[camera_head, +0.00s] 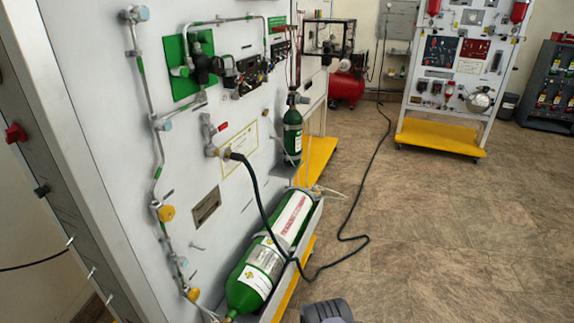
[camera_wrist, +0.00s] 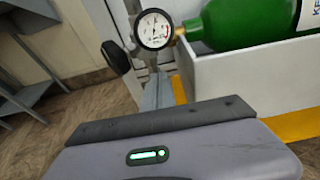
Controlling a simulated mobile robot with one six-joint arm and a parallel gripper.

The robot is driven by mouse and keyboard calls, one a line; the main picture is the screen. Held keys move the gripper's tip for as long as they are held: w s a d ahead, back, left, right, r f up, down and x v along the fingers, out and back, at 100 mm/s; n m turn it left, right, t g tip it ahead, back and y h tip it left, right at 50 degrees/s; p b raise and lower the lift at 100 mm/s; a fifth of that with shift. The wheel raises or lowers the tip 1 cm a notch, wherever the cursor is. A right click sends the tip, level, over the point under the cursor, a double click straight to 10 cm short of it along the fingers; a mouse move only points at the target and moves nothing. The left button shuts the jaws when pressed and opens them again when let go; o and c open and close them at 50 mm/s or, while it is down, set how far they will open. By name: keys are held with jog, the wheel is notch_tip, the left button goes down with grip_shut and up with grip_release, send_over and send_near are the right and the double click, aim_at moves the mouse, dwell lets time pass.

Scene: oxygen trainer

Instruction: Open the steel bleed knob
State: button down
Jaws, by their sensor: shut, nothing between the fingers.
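I cannot tell for sure which fitting is the steel bleed knob. Small grey metal knobs sit on the pipe run of the white panel in the head view, one high up (camera_head: 164,125) and one low down (camera_head: 182,261). My gripper shows as a dark grey shape at the bottom edge of the head view (camera_head: 327,311), right of the large green cylinder (camera_head: 245,280). In the wrist view my gripper (camera_wrist: 165,118) fills the lower part, shut and empty. Beyond it stand a round white gauge (camera_wrist: 153,29) and a black knob (camera_wrist: 116,57), both apart from it.
Yellow knobs (camera_head: 166,213) sit on the pipe. A black hose (camera_head: 268,220) runs from the panel across the floor. A small green cylinder (camera_head: 292,135) stands farther back. The brown floor (camera_head: 450,240) at right is clear.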

jog(key=shift+s+a, duration=0.2)
jog(key=shift+s, duration=0.35)
dwell(0.4)
jog(key=shift+s+a+f, duration=0.1)
jog(key=shift+s+a, duration=0.15)
jog(key=shift+s, duration=0.35)
jog(key=v, duration=0.2)
jog(key=p+v, duration=0.1)
jog(key=v, duration=0.3)
jog(key=shift+s+f+p, duration=0.1)
jog(key=shift+f+p, duration=0.25)
jog(key=shift+p, duration=0.05)
